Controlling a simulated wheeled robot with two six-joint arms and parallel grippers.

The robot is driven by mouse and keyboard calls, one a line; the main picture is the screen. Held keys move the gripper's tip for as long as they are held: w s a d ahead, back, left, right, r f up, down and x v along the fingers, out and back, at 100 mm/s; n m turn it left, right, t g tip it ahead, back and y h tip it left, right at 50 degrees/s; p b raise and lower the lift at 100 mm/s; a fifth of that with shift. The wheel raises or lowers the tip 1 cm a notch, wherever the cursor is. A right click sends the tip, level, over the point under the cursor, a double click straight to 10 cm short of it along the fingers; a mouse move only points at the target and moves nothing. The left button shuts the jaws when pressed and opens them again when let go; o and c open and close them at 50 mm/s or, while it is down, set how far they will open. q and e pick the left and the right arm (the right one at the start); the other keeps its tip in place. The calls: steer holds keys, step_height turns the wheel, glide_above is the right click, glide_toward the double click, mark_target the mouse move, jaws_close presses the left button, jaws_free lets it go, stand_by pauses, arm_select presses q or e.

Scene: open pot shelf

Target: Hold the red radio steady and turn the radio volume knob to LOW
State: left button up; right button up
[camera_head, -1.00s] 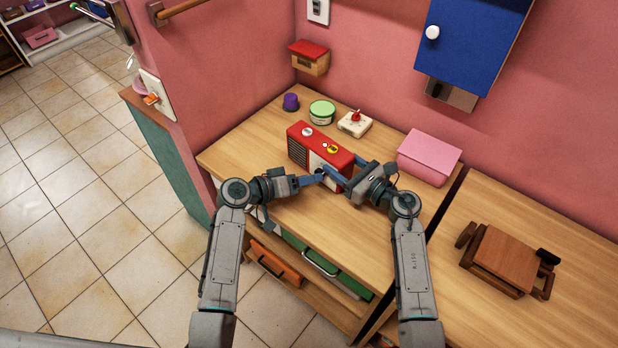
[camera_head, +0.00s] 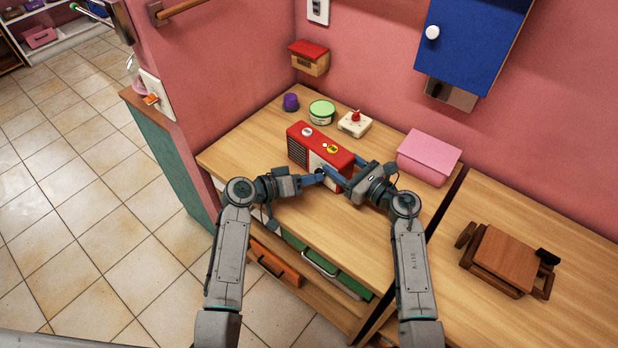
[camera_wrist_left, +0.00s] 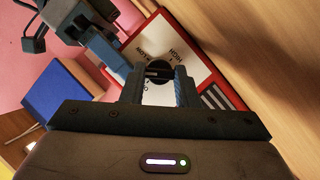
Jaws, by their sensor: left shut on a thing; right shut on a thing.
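The red radio (camera_head: 312,147) stands on the wooden counter, its pale front panel facing me. My left gripper (camera_head: 321,175) is at that panel, and in the left wrist view its blue fingers are shut on the black volume knob (camera_wrist_left: 158,71). My right gripper (camera_head: 346,172) is shut on the radio's right end, one finger across the front. It also shows at the upper left of the left wrist view (camera_wrist_left: 106,52).
A pink box (camera_head: 430,157) stands to the right. The front left of the counter is clear.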

arm_select(q)
steer(key=shift+s+d+m+t+y, duration=0.15)
steer(key=shift+m+t+y, duration=0.45)
steer(key=shift+m+y, duration=0.8)
steer(key=shift+m+h, duration=0.3)
steer(key=shift+m, duration=0.1)
steer(key=o, duration=1)
steer(key=shift+r, duration=0.1)
steer(key=v, duration=1.2)
